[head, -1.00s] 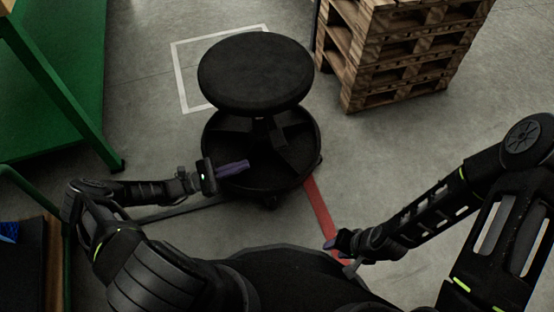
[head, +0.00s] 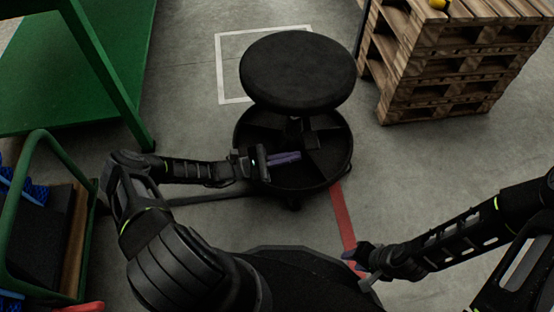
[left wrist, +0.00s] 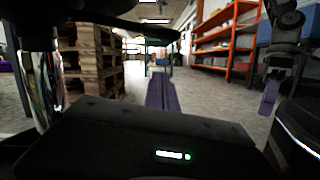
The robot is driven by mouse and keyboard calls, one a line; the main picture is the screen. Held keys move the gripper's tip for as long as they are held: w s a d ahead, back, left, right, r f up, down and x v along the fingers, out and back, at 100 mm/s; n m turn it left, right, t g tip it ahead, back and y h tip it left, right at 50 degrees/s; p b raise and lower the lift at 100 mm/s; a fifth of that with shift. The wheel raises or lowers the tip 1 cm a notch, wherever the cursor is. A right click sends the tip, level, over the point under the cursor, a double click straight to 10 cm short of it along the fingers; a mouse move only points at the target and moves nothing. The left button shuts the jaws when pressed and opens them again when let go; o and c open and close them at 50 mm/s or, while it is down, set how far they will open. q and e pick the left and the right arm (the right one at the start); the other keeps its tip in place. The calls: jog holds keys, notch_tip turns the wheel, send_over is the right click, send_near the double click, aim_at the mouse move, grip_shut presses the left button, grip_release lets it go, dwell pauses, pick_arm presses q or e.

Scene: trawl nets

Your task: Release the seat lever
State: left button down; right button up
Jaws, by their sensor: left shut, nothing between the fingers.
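The stool has a round black seat (head: 297,72) above a round black base tray (head: 330,165). My left gripper (head: 298,156) has purple fingers, shut and empty, over the left part of the base tray, below seat height. In the left wrist view the closed fingers (left wrist: 162,95) point ahead with a shiny column (left wrist: 40,85) at the left. A dark arm-like piece (left wrist: 150,30), which looks like the seat lever, reaches right from the column's top, above the fingers and apart from them. The head view hides the lever. My right gripper (head: 351,255) is at the lower right, away from the stool.
Stacked wooden pallets (head: 440,70) stand right of the stool. A green table (head: 90,70) is at the left, with a green-railed cart (head: 48,140) holding blue items below it. Orange shelving (left wrist: 225,40) is far off.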

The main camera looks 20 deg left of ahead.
aim_at(308, 123)
pick_arm(q)
jog(key=r, duration=0.1)
jog(key=d+r, duration=0.1)
jog(key=r, duration=0.1)
jog(key=d+r, duration=0.1)
jog(key=shift+w+d+r, duration=0.25)
jog(key=shift+w, duration=0.05)
